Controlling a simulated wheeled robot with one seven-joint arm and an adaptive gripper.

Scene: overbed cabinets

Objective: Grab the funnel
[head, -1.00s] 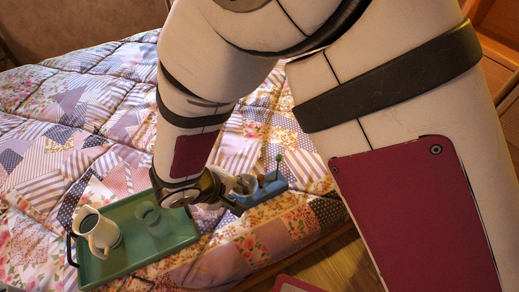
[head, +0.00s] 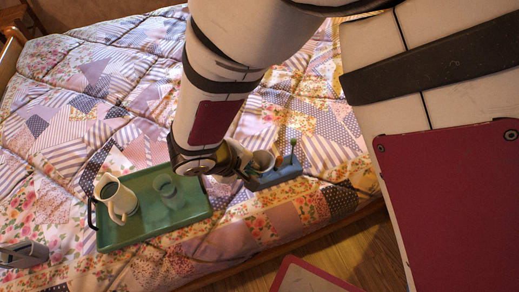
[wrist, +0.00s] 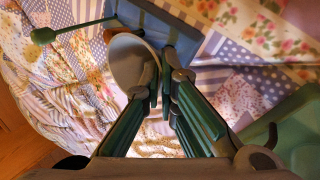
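The funnel (head: 263,161) appears as a pale, round-mouthed piece at the blue holder (head: 276,178) on the bed. In the wrist view, its wide pale mouth (wrist: 132,62) lies tilted beside the holder (wrist: 172,28). My gripper (wrist: 161,82) reaches down to it, with the fingertips close together at the funnel's right edge. The left finger overlaps that edge. Whether the funnel's wall is between the fingers is hidden. In the head view, my gripper (head: 247,170) is right by the funnel and partly covers the holder.
A green stick with a ball end (head: 292,150) stands in the holder. A green tray (head: 120,235) with a cream jug (head: 115,196) and a clear glass (head: 166,189) lies left of my gripper. A grey item (head: 24,254) is at far left. The quilt behind is clear.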

